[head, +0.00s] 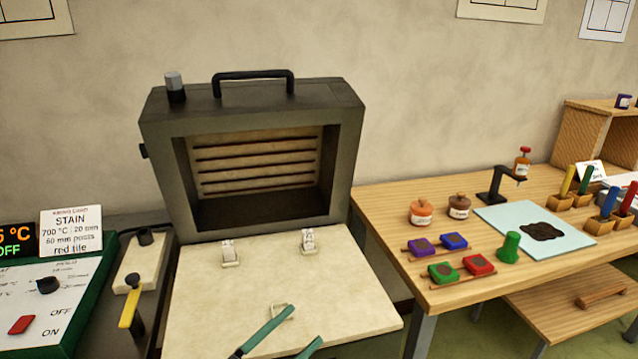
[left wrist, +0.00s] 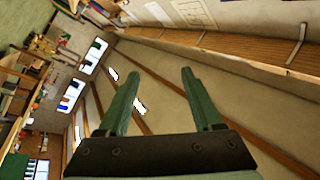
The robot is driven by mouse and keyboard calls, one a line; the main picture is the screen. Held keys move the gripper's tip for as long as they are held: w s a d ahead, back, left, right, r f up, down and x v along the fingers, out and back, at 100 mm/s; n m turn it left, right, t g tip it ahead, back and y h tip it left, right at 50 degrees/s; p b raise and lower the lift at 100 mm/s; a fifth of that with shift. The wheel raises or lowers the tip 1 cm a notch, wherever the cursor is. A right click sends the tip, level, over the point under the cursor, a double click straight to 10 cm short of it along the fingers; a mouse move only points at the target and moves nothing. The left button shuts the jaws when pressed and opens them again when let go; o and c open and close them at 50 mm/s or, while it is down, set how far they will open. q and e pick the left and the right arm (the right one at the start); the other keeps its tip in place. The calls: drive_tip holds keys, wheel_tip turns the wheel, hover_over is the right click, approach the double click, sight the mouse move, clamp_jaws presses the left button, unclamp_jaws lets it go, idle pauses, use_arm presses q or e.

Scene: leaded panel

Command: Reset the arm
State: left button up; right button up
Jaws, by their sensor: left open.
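My left gripper (head: 304,323) shows at the bottom of the head view, over the cream board in front of the kiln. Its two green fingers are spread apart with nothing between them. The left wrist view also shows this gripper (left wrist: 161,73) open and empty, with a tilted view of the room beyond its fingers. The rest of the left arm is out of the head view. My right gripper and arm are not in view.
A dark kiln (head: 352,180) stands open behind the cream board (head: 215,310), which bears small white posts. At left are a green-edged control panel (head: 85,300) and yellow-handled lever (head: 131,300). At right, a wooden table (head: 390,225) holds jars, coloured tiles and a pale blue mat (head: 500,215).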

use_arm(q)
drive_tip(key=s+a+f+n+y, duration=0.3)
drive_tip(key=a+f+n+y, duration=0.1)
drive_tip(key=f, duration=0.3)
drive_tip(key=s+a+f+n+g+y+p, duration=0.1)
drive_tip(key=s+a+f+n+y, duration=0.2)
drive_tip(key=f+n+y, duration=0.2)
drive_tip(key=s+a+f+n+g+y, duration=0.1)
drive_tip(key=s+a+f+n+y, duration=0.3)
drive_tip(key=f, duration=0.7)
drive_tip(key=shift+a+f+n+y, duration=0.25)
drive_tip(key=shift+a+n+y, duration=0.1)
drive_tip(key=shift+n+y, duration=0.35)
drive_tip(key=s+f+g, duration=0.1)
drive_tip(key=s, duration=0.1)
drive_tip(key=s+f+n+g, duration=0.1)
drive_tip(key=s+f, duration=0.1)
drive_tip(key=s+a+f, duration=0.1)
drive_tip(key=s+f, duration=0.1)
drive_tip(key=shift+s+n+g+y+p, duration=0.25)
drive_tip(key=shift+n+g+y+p, duration=0.05)
drive_tip(key=shift+g, duration=0.1)
drive_tip(key=shift+c, duration=0.2)
